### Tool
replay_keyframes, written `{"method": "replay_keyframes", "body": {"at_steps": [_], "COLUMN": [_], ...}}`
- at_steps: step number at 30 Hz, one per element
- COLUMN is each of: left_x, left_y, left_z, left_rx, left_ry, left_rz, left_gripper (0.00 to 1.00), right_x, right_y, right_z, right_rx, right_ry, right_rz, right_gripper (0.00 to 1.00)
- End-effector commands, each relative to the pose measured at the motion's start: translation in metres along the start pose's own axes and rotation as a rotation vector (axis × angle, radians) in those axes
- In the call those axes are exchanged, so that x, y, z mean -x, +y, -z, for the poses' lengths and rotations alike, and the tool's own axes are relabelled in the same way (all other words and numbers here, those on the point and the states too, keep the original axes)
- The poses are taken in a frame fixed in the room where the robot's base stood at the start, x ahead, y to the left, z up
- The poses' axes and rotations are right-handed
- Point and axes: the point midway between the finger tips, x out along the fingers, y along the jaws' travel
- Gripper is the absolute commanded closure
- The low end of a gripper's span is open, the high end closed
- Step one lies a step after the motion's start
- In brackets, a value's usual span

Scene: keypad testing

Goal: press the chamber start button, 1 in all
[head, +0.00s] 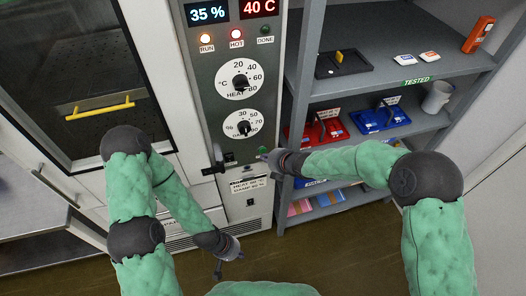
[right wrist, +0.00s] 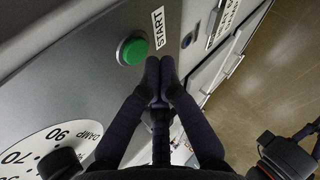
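In the head view my right gripper (head: 264,157) is at the lower right of the control panel (head: 207,75), where the button is small and hard to make out. My left gripper (head: 230,264) hangs low in front of the chamber, its fingers apart and empty.
The heat dial (head: 241,80) and damp dial (head: 242,126) stand above the button. The displays read 35 % and 40 C; the RUN and HOT lamps are lit, DONE is dark. A shelf unit (head: 345,92) with trays stands at right.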

Motion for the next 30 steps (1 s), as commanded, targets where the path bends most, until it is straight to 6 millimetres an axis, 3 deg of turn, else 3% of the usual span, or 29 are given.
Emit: {"method": "replay_keyframes", "body": {"at_steps": [21,30], "left_x": [-0.023,-0.023], "left_y": [-0.008,-0.008], "left_z": [0.001,0.001], "left_rx": [0.000,0.000], "left_ry": [0.000,0.000], "left_rz": [0.000,0.000], "left_gripper": [1.00,1.00], "right_x": [0.033,0.035], "right_y": [-0.025,-0.025], "right_z": [0.024,0.025], "right_rx": [0.000,0.000], "right_ry": [0.000,0.000], "right_rz": [0.000,0.000], "right_gripper": [1.00,1.00]}}
